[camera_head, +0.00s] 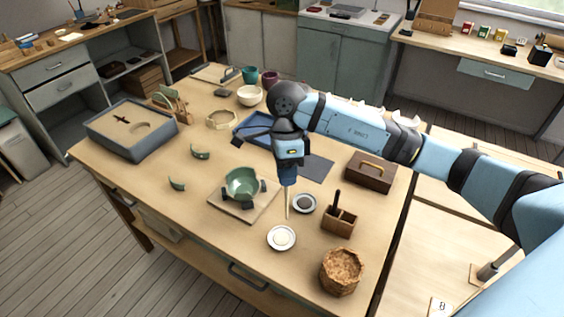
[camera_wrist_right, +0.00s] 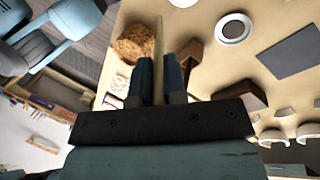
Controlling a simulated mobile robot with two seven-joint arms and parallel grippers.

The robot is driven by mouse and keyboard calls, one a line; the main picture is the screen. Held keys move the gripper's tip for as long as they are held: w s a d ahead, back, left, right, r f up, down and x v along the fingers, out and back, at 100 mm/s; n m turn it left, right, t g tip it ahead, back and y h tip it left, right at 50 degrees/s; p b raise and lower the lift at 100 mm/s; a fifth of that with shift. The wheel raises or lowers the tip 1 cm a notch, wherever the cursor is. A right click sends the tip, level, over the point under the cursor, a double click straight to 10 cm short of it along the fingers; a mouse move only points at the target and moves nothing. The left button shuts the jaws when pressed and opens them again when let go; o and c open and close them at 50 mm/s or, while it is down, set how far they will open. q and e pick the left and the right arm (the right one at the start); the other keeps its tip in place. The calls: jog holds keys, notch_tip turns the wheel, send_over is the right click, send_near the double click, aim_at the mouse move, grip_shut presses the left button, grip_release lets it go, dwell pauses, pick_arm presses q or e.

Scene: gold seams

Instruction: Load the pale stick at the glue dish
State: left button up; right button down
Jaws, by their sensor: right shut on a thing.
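My right gripper (camera_head: 288,180) points down over the front half of the workbench, shut on a thin pale stick (camera_head: 287,206). The stick hangs upright below the jaws; in the right wrist view it shows (camera_wrist_right: 158,38) between the two blue fingers of the gripper (camera_wrist_right: 159,65). A white dish with pale content (camera_head: 281,238) stands just in front of the stick's lower end. A second white dish with dark content (camera_head: 304,203) stands to the right of the stick. I cannot tell by label which is the glue dish. The stick's tip appears clear of both dishes. My left gripper is out of view.
A wooden caddy (camera_head: 339,220), a woven basket (camera_head: 341,271) and a brown box (camera_head: 369,172) stand to the right.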

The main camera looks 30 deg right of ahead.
pick_arm(q)
jog(key=b, duration=0.1)
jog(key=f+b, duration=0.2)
jog(key=b, duration=0.1)
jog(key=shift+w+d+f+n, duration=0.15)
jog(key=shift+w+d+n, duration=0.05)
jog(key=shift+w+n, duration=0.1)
pick_arm(e)
notch_tip(320, 180, down, 10)
jog(key=s+d+m+t+y, duration=0.1)
jog(key=d+m+t+y, duration=0.1)
jog(key=m, duration=1)
jog(key=shift+s+m+t+y, duration=0.15)
jog(key=shift+m+t+y, duration=0.15)
jog(key=shift+t, duration=0.2)
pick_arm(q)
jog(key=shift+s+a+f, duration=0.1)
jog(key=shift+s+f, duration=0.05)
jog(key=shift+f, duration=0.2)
pick_arm(e)
jog(key=shift+f, duration=0.15)
pick_arm(q)
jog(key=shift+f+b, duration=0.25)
jog(key=shift+b, duration=0.05)
pick_arm(e)
jog(key=shift+f, duration=0.45)
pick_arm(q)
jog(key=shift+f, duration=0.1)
pick_arm(e)
jog(key=shift+f, duration=0.1)
